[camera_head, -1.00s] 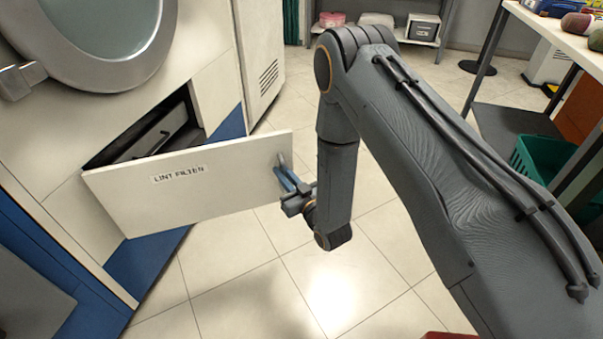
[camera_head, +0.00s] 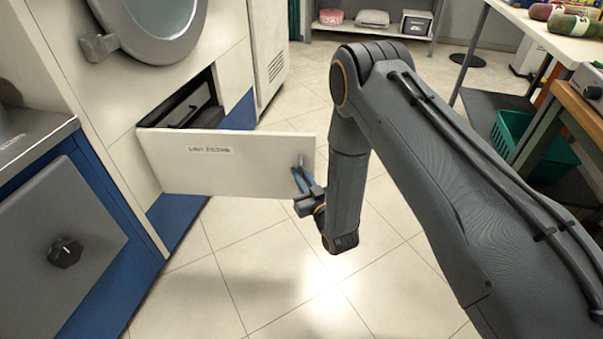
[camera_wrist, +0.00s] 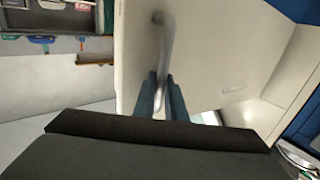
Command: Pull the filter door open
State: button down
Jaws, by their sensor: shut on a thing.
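The filter door (camera_head: 230,165) is a cream panel labelled "LINT FILTER" on the front of a machine. It stands swung well out from its opening (camera_head: 190,105), on the left-hand side of the picture. Its handle (camera_head: 300,163) is a grey bar near the free right edge. My gripper (camera_head: 301,180) is shut on the handle, with its blue fingers either side of it. The wrist view shows the door (camera_wrist: 215,50) close up and the curved handle (camera_wrist: 163,45) running down between my two fingers (camera_wrist: 161,95). The lower end of the handle is partly hidden by the fingers.
A round machine door (camera_head: 155,25) is above the opening. A blue and grey cabinet (camera_head: 70,250) with a black knob stands at the left. A table (camera_head: 545,40) with a green basket (camera_head: 540,145) below is at the right. The tiled floor (camera_head: 270,270) ahead is clear.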

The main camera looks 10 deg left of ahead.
jog(key=shift+s+a, duration=0.2)
jog(key=shift+s, duration=0.4)
jog(key=c, duration=2.1)
grip_release()
jog(key=shift+w+d, duration=0.15)
jog(key=shift+d, duration=0.1)
jog(key=v, duration=0.7)
jog(key=shift+s+d+p, duration=0.25)
jog(key=shift+s+p, duration=0.05)
jog(key=shift+p, duration=0.1)
